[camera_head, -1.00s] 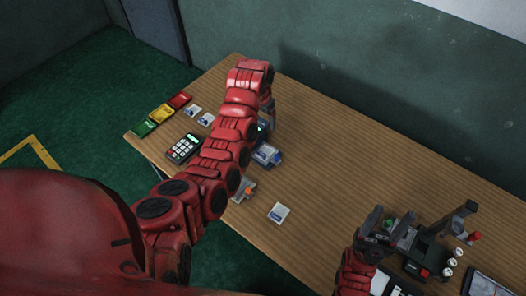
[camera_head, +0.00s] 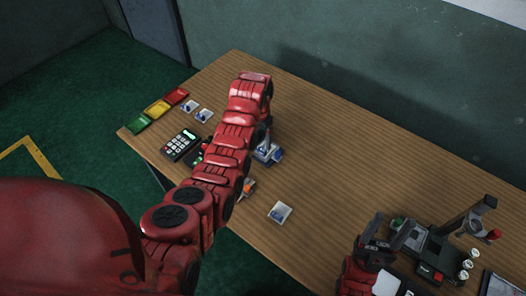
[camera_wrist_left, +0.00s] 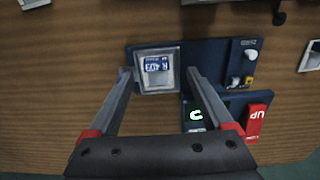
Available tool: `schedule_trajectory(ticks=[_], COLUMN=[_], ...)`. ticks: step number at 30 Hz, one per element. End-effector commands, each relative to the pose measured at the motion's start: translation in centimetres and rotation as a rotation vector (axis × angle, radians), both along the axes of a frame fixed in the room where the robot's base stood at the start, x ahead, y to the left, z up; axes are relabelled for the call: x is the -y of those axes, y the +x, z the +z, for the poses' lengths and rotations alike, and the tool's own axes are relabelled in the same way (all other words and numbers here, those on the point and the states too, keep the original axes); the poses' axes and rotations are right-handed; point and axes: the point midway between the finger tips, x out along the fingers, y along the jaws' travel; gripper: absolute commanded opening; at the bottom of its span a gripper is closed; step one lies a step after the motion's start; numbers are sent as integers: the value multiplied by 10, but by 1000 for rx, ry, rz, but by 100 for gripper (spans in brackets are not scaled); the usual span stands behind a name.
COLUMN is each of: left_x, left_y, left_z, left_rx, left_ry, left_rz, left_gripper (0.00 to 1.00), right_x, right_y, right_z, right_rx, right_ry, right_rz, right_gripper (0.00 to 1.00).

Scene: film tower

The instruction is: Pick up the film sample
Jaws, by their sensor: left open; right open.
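In the left wrist view a small square film sample (camera_wrist_left: 157,66), with a pale frame and a label that seems to read R 403, sits at the corner of a dark blue device (camera_wrist_left: 215,62). My left gripper (camera_wrist_left: 158,76) is open, with one finger on each side of the sample; whether they touch it I cannot tell. In the head view the device (camera_head: 270,152) shows beside my left arm, which hides most of that gripper. My right gripper (camera_head: 389,230) is open and empty, near a black stand at the right.
Another sample card (camera_head: 280,212) lies on the bare wooden table (camera_head: 330,160). A keypad (camera_head: 180,145), two more cards (camera_head: 196,110) and green, yellow and red trays (camera_head: 157,108) are at the left. The black stand (camera_head: 436,250) and small white-topped containers (camera_head: 470,258) are at the right.

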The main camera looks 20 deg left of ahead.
Motion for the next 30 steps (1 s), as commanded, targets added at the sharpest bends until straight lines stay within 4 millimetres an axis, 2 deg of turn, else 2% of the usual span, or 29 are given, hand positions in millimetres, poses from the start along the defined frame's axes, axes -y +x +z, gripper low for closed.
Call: schedule_trajectory(ticks=[5,15,21,28,30], left_x=[4,9,9,9,9], left_y=[2,5,6,6,6], left_z=[-8,-42,-51,-51,-51], left_rx=[-3,-4,-1,0,1], left_ry=[0,0,0,0,0], left_rz=[-1,0,0,0,0], left_gripper=[85,85,85,85,74], right_x=[0,0,0,0,0], right_y=[0,0,0,0,0], right_z=[11,22,23,23,23], right_rx=[0,0,0,0,0], right_ry=[0,0,0,0,0], right_rz=[0,0,0,0,0], right_gripper=[57,57,57,57,57])
